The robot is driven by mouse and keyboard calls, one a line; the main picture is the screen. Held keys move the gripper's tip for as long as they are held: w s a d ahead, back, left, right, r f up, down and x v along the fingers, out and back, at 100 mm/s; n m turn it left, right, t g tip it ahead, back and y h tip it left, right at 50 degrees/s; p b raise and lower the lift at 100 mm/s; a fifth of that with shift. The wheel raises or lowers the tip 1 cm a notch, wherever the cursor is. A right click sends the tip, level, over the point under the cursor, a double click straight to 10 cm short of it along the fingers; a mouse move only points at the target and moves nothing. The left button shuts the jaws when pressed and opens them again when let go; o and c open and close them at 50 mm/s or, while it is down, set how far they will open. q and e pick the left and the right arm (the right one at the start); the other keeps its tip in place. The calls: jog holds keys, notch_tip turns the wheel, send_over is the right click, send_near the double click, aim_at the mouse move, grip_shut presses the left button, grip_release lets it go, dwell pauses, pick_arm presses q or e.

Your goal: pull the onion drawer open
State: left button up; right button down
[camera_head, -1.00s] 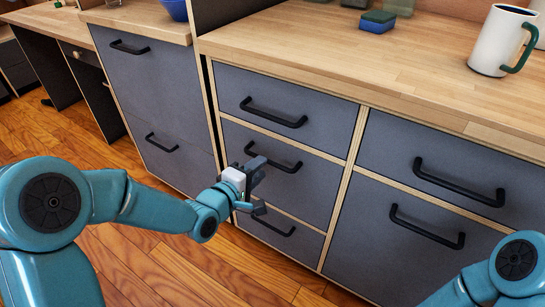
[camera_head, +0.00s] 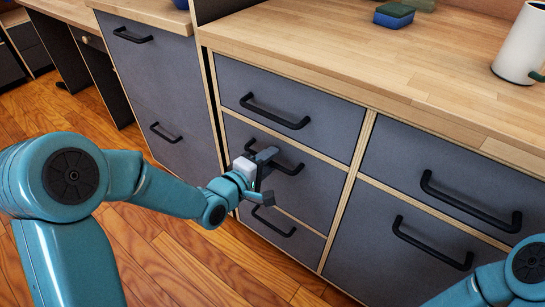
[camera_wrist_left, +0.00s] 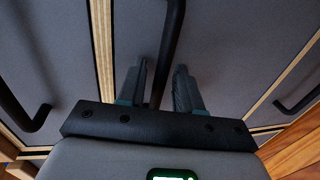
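A stack of three grey drawers stands in front of me, all shut, with no onion or label to tell which is the onion drawer. My left gripper (camera_head: 265,176) is at the middle drawer (camera_head: 318,190), by its black bar handle (camera_head: 291,170). In the left wrist view, the open fingers (camera_wrist_left: 160,85) stand either side of the bar handle (camera_wrist_left: 172,40), with gaps beside it. I cannot tell how deep the bar sits between them. My right gripper is out of view; only part of my right arm shows at the lower right.
The top drawer handle (camera_head: 274,112) and bottom drawer handle (camera_head: 272,222) are close above and below. Wider drawers (camera_head: 440,170) stand to the right and a tall cabinet (camera_head: 155,85) to the left. A mug (camera_head: 520,45) and sponge (camera_head: 394,15) are on the worktop. The wooden floor is clear.

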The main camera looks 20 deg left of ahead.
pick_arm(q)
jog(key=shift+c, duration=0.3)
grip_shut()
